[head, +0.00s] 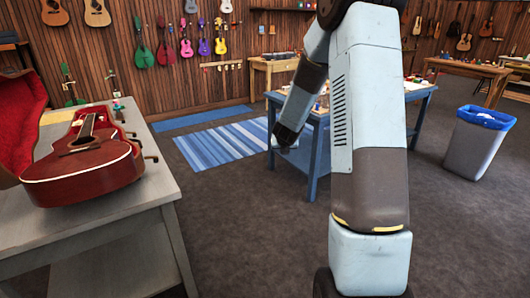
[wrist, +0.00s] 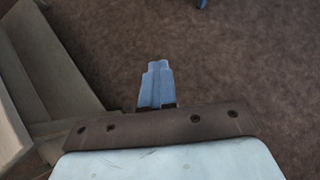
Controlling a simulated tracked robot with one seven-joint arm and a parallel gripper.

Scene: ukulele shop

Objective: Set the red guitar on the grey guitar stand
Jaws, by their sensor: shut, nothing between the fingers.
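The red guitar (head: 85,168) lies on the grey table (head: 90,235) at the left of the head view, its neck pointing away from me. An open case with red lining (head: 20,122) is at its left; I cannot tell whether the guitar rests partly in it. I cannot make out a grey guitar stand in either view. My gripper (wrist: 155,68) is shut and empty in the wrist view, above bare carpet and apart from the guitar.
A blue table (head: 313,160) with small items stands behind my arm. A blue striped rug (head: 225,143) lies on the open carpet between the tables. A grey bin with a blue liner (head: 475,150) stands at right. Several ukuleles hang on the back wall.

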